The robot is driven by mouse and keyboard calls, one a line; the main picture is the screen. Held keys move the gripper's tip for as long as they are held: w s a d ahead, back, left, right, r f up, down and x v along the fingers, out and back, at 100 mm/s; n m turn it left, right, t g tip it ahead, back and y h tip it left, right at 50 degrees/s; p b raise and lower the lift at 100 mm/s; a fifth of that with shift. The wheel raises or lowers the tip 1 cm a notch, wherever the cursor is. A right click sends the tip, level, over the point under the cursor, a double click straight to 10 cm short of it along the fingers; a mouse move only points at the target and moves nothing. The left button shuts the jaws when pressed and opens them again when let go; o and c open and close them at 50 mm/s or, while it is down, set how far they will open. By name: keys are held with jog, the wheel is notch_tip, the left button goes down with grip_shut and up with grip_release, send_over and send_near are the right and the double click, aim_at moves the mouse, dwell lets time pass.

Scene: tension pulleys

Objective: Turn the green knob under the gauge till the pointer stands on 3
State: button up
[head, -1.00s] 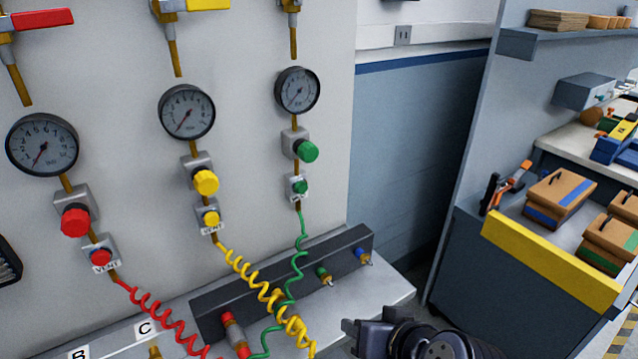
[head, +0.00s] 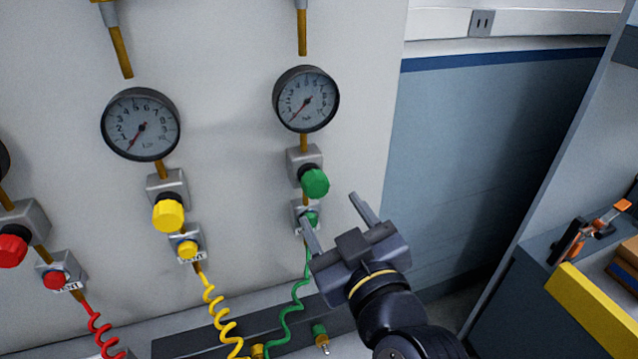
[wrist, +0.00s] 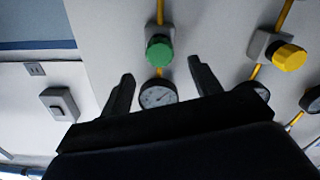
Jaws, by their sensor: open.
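The green knob (head: 315,182) sits on a grey block under the right-hand gauge (head: 306,99), joined by a brass pipe. The gauge's thin red pointer leans to the lower left, near the low end of the scale, below 3. My gripper (head: 329,210) is open and empty, just below and to the right of the knob in the head view. Its fingers point up towards the panel and its left fingertip overlaps the small green vent knob (head: 312,218). The wrist view appears upside down; the green knob (wrist: 160,54) shows beyond and between the fingertips, apart from them.
A yellow knob (head: 168,214) under its own gauge (head: 140,124) is to the left, with a red knob (head: 12,250) farther left. A green coiled hose (head: 292,318) hangs below the vent. The blue wall right of the panel is clear.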

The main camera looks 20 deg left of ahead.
aim_at(319, 190)
jog(key=x, duration=0.8)
jog(key=shift+w+a, duration=0.1)
jog(key=shift+w, duration=0.1)
jog(key=c, duration=1)
